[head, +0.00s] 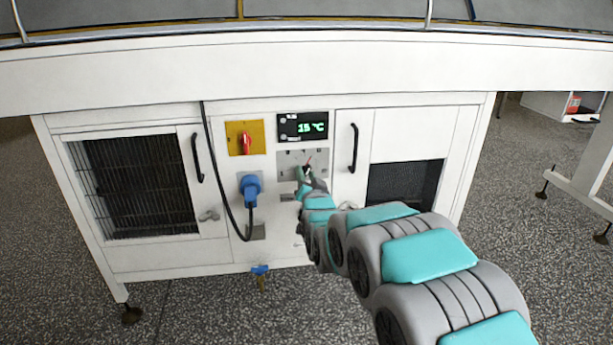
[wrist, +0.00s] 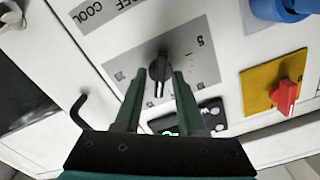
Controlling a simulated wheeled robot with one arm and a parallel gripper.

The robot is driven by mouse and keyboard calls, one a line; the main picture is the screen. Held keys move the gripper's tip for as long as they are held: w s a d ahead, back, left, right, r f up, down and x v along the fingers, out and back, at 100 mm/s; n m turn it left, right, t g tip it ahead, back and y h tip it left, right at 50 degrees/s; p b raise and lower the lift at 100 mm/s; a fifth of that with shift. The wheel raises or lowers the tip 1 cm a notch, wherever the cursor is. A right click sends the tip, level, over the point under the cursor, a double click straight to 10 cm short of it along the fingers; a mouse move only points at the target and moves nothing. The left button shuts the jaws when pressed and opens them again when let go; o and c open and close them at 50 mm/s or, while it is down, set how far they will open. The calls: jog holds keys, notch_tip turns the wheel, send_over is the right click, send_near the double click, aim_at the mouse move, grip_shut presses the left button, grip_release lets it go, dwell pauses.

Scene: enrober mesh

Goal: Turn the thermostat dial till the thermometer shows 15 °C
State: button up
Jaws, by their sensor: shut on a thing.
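The thermostat dial is a dark knob (wrist: 159,70) with a pale pointer line, on a grey scale plate (wrist: 207,63) in the wrist view. My gripper (wrist: 165,78) has its two green fingers around the knob, one on each side, and is shut on it. In the head view my gripper (head: 303,172) reaches the scale plate (head: 320,158) and hides most of the dial. The thermometer (head: 302,127) is a black display just above the plate and reads 15 °C in green digits. In the wrist view the display (wrist: 200,118) is partly hidden by a finger.
A red switch on a yellow plate (head: 234,138) is left of the display. A blue plug (head: 250,187) with a black cable sits below it. Black door handles (head: 354,148) flank the panel. The white machine top (head: 300,70) overhangs above.

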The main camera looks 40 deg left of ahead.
grip_shut()
jog(key=n, duration=0.4)
jog(key=shift+n, duration=0.4)
jog(key=o, duration=0.6)
grip_release()
jog(key=shift+s, duration=0.15)
